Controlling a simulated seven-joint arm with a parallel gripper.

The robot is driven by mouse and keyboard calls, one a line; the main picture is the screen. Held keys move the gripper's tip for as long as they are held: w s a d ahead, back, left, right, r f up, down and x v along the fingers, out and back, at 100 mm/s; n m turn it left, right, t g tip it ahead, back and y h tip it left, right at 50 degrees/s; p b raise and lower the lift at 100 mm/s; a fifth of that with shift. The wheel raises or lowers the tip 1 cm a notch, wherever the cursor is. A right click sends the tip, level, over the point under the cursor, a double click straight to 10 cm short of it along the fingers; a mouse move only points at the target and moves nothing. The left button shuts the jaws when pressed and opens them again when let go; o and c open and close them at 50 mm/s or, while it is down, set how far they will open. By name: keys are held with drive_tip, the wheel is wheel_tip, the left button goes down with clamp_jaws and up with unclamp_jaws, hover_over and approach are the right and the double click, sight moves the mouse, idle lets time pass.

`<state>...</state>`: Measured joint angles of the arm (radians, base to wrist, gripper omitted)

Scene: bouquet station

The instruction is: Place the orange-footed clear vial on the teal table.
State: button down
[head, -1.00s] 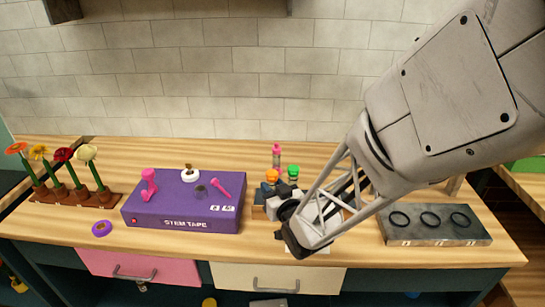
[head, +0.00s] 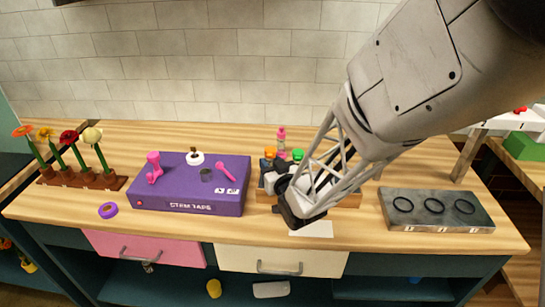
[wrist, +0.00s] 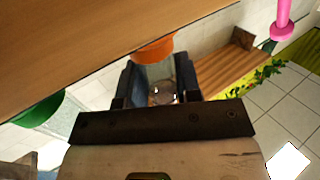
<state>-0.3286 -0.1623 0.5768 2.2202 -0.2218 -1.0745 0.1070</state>
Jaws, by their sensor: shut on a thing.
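The orange-footed clear vial (wrist: 158,72) is between the two dark fingers of my gripper (wrist: 160,84) in the wrist view, with its orange foot (wrist: 155,48) beyond the fingertips. My gripper is shut on it. In the head view the orange foot (head: 270,152) shows just above the dark fingers (head: 271,172), at the wooden rack (head: 348,199). My gripper and forearm hide most of the rack and the vial's lower part, so I cannot tell whether it is clear of the rack. I cannot make out a teal tabletop; dark teal cabinets (head: 400,270) stand under the wooden counter.
A green-footed vial (head: 298,154) stands close to the right, and a pink bottle (head: 281,138) behind. A purple stem tape box (head: 190,199) is left, a grey tray with black rings (head: 436,222) right. Flowers stand in a brown holder (head: 80,178).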

drive_tip(key=shift+f, duration=0.1)
drive_tip(key=c, duration=0.8)
unclamp_jaws()
drive_tip(key=v, duration=0.7)
drive_tip(key=shift+s+d+r, duration=0.2)
drive_tip(key=shift+s, duration=0.1)
drive_tip(key=shift+d, duration=0.15)
